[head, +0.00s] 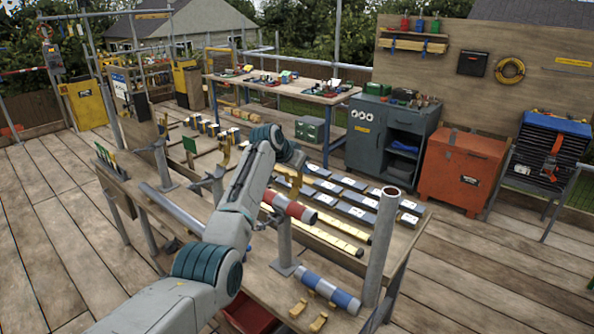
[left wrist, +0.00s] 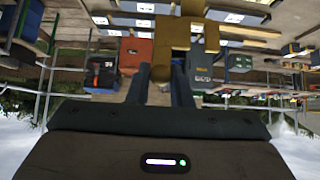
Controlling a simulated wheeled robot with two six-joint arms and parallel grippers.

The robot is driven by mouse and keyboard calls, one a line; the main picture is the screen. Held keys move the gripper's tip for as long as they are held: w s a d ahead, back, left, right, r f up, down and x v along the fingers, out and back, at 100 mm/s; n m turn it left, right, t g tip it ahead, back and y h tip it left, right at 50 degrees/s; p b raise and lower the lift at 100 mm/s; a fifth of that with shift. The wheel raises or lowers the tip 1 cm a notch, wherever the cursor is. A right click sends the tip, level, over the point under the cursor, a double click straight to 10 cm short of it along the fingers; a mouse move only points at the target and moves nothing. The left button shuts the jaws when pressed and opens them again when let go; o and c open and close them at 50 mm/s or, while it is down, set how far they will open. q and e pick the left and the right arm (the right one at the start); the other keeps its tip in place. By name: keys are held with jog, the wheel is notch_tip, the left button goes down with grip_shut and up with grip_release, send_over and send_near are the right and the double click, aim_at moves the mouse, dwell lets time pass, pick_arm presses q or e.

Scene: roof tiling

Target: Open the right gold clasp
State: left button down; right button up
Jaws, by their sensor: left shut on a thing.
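My left arm reaches across the workbench in the head view, and its gripper (head: 297,163) points down beyond the wrist. A gold clasp (head: 294,184) stands just under it, partly hidden by the arm. In the left wrist view the two dark fingers (left wrist: 161,88) are shut on a gold-brown piece (left wrist: 173,38), which looks like this right clasp. Whether the clasp is open or closed cannot be told. Another upright gold clasp (head: 225,153) stands to the left, apart from the gripper. My right gripper is not in view.
A red-banded grey roll (head: 289,206) lies close under the arm, and a blue-banded roll (head: 328,288) lies nearer the front. A grey upright tube (head: 381,240) rises at the right. Rows of grey tiles (head: 352,197) and yellow strips (head: 330,238) cover the bench.

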pick_arm(q)
jog(key=shift+w+d+g+y, duration=0.3)
jog(key=shift+w+d+g, duration=0.05)
jog(key=shift+w+g, duration=0.15)
jog(key=shift+w+d+f, duration=0.1)
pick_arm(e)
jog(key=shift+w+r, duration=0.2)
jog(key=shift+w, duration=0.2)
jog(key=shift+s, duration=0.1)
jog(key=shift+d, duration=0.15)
pick_arm(q)
jog(key=c, duration=1.3)
grip_release()
jog(key=shift+w+f, duration=0.1)
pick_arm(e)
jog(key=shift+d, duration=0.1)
pick_arm(q)
jog(key=b+v, duration=0.3)
jog(key=v, duration=0.7)
jog(key=shift+r+b, duration=0.4)
jog(key=shift+r, duration=0.05)
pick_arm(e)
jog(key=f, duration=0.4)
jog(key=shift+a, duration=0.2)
